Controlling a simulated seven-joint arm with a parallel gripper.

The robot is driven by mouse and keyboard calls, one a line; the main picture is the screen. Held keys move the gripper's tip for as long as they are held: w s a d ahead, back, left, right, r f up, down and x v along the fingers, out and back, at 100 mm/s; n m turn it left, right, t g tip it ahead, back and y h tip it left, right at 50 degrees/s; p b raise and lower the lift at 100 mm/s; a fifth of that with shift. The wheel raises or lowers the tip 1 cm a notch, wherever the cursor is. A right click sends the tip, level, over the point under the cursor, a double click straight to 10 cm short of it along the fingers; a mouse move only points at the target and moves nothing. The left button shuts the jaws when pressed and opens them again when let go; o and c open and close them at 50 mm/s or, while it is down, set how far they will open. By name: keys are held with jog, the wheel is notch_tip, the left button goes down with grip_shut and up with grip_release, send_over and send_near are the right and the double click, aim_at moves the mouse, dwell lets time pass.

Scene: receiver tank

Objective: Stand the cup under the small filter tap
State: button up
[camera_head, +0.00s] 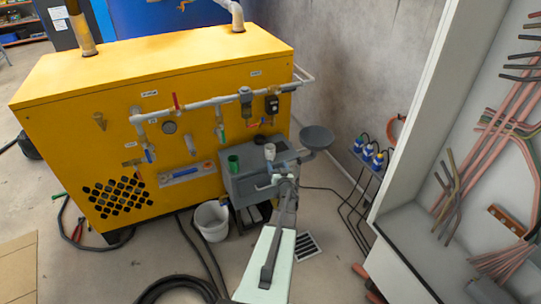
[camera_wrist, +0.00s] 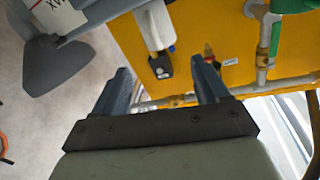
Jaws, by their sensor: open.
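A small green cup (camera_head: 233,163) stands on top of the grey box in front of the yellow machine. A small filter (camera_head: 246,97) hangs on the pipe run above the box, with small coloured fittings below it. My gripper (camera_head: 283,170) is over the right part of the box, right of the green cup and apart from it. In the wrist view my gripper (camera_wrist: 163,85) is open, with nothing between its jaws. The wrist view shows a pale cylinder (camera_wrist: 152,25) with a black end beyond the jaws; I cannot tell what it is. The green cup is not clearly seen there.
The grey box (camera_head: 238,187) has a grey round dish (camera_head: 317,138) at its right. The pipe (camera_head: 205,103) crosses the yellow machine (camera_head: 75,135). A white bucket (camera_head: 211,222) and hoses lie on the floor. An open cabinet (camera_head: 410,235) stands at right.

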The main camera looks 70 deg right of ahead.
aim_at(271, 151)
jog(key=x, duration=0.6)
jog(key=shift+w+d, duration=0.2)
jog(key=shift+d, duration=0.05)
jog(key=shift+f+x, duration=0.1)
jog(key=shift+x, duration=1.15)
jog(key=shift+f+x, duration=0.15)
jog(key=shift+x, duration=1.1)
jog(key=shift+c, duration=0.3)
